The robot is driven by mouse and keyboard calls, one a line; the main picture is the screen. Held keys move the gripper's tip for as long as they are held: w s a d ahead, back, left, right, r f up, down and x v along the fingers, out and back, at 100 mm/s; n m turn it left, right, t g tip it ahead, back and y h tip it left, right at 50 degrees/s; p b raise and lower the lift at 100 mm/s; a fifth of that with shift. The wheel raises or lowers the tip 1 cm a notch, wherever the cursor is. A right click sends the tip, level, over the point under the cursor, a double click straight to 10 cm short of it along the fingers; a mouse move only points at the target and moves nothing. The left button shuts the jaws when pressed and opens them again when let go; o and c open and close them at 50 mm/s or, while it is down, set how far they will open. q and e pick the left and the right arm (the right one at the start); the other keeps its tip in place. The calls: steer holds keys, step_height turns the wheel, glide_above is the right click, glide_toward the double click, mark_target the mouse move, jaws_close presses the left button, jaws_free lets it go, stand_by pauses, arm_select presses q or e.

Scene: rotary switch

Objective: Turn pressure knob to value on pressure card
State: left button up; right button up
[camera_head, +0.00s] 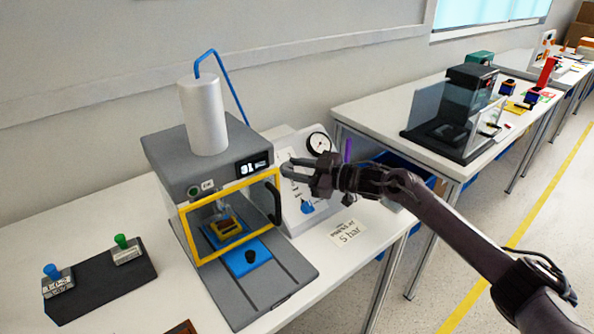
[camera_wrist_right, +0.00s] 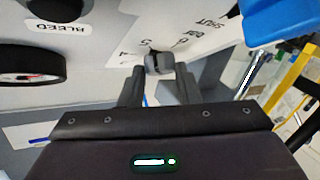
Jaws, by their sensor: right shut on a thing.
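The sloped control panel (camera_head: 296,213) stands at the right side of the press. It carries a round dial gauge (camera_head: 319,142). My right gripper (camera_head: 287,169) reaches in from the right to the panel's upper left. In the right wrist view its two fingers (camera_wrist_right: 159,82) are shut on a small grey knob (camera_wrist_right: 158,62), with printed numbers and "bar" beside it. The head view shows the knob hidden by the gripper. The pressure card (camera_head: 347,234) lies on the table before the panel and reads "5 bar". My left gripper is out of view.
The press (camera_head: 180,160) has a yellow-framed door (camera_head: 190,245) with a black handle. Another bench (camera_head: 385,115) is at right.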

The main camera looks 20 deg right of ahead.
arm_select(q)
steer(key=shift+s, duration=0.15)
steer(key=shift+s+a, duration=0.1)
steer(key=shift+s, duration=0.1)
arm_select(e)
steer(key=o, duration=1)
steer(key=shift+c, duration=0.2)
steer(key=shift+s+d, duration=0.3)
steer(key=shift+d, duration=0.05)
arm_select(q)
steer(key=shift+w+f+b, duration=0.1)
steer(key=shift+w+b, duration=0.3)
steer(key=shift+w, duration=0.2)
arm_select(e)
steer(key=v, duration=0.6)
steer(key=shift+s+d, duration=0.3)
